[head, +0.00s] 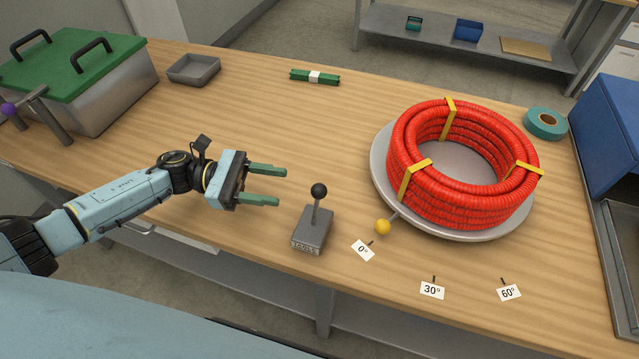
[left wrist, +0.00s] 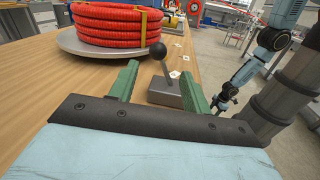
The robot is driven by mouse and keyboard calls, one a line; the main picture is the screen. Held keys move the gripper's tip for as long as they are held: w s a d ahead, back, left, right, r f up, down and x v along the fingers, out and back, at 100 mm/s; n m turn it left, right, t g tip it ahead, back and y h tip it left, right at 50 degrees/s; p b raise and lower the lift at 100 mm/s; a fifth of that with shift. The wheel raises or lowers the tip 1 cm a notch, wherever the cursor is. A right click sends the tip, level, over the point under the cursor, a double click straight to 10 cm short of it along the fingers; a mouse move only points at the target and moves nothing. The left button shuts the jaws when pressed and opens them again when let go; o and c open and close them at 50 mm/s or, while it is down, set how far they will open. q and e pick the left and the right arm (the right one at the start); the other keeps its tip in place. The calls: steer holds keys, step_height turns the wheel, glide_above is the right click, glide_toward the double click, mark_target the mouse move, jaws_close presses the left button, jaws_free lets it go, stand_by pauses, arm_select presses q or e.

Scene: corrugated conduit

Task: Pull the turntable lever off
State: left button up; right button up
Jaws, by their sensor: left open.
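The lever is a grey box (head: 312,232) with a thin stick and a black ball knob (head: 319,190) on top. It stands near the table's front edge, left of the turntable (head: 381,170). My left gripper (head: 282,186) is open and empty, its green fingers pointing at the lever from the left, a short gap away. In the left wrist view the black knob (left wrist: 158,51) shows beyond and between the fingertips (left wrist: 160,72). The turntable carries a red corrugated coil (head: 458,200) with yellow straps. My right gripper (left wrist: 222,102) is small at right in the left wrist view, its fingers unclear.
A yellow ball (head: 383,227) on the turntable's rim is near the 0° card (head: 363,250); 30° (head: 432,290) and 60° (head: 508,292) cards lie rightward. Teal tape (head: 546,122), a green bundle (head: 314,77), a grey tray (head: 194,69) and a green-lidded box (head: 75,60) stand farther back.

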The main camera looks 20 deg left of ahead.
mark_target(318, 191)
arm_select(q)
steer(key=d, duration=0.3)
steer(key=w+d+p, duration=0.1)
steer(key=d, duration=0.5)
steer(key=shift+w+d+p, duration=0.25)
steer(key=shift+p, duration=0.1)
steer(key=shift+c, duration=0.2)
jaws_close()
